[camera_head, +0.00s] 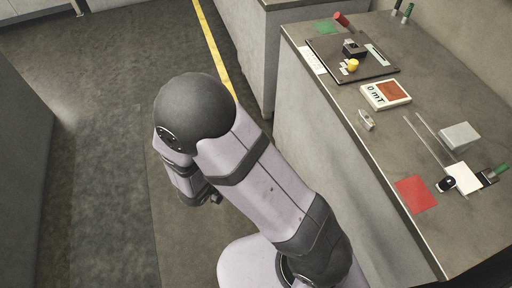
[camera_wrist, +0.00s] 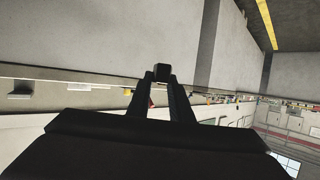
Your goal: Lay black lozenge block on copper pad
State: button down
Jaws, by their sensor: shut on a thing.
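My gripper (camera_wrist: 162,82) shows in the wrist view, its two dark fingers shut on a small black block (camera_wrist: 162,70) at their tips. I take this for the black lozenge block; its full outline is hard to make out. In the head view my arm hangs off the left side of the counter, over the floor, and the held block cannot be made out there. The copper-coloured pad (camera_head: 394,89) is the orange-brown square on a white box with "0 mT" lettering on the counter. The pad looks bare, and my gripper is well apart from it.
The counter (camera_head: 400,140) also bears a dark board (camera_head: 334,62) with a black block and a yellow piece, a red square (camera_head: 415,194), a grey box (camera_head: 460,137), a white block (camera_head: 463,178) and thin rods. The counter's left edge lies between my arm and the pad.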

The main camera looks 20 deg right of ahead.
jog(key=s+d+r+m+g+p, duration=0.3)
jog(key=s+d+p, duration=0.1)
jog(key=d, duration=0.6)
jog(key=s+d+r+m+g+h+p, duration=0.1)
jog(key=s+d+r+m+g+p, duration=0.3)
jog(key=d, duration=0.6)
jog(key=s+d+r+m+g+h+p, duration=0.1)
jog(key=s+d+r+m+g+p, duration=0.2)
jog(key=d, duration=0.8)
jog(key=shift+s+r+g+p, duration=0.7)
jog(key=shift+s+r+p, duration=0.05)
jog(key=shift+p, duration=0.6)
jog(key=s+d+r+m+g+p, duration=0.1)
jog(key=s+d+r+p, duration=0.15)
jog(key=d, duration=0.45)
notch_tip(320, 180, up, 2)
jog(key=n+t+p, duration=0.2)
jog(key=n+t, duration=0.5)
jog(key=t, duration=0.1)
send_over(391, 91)
jog(key=shift+r, duration=0.1)
jog(key=shift+f+b, duration=2.95)
jog(key=shift+f, duration=0.4)
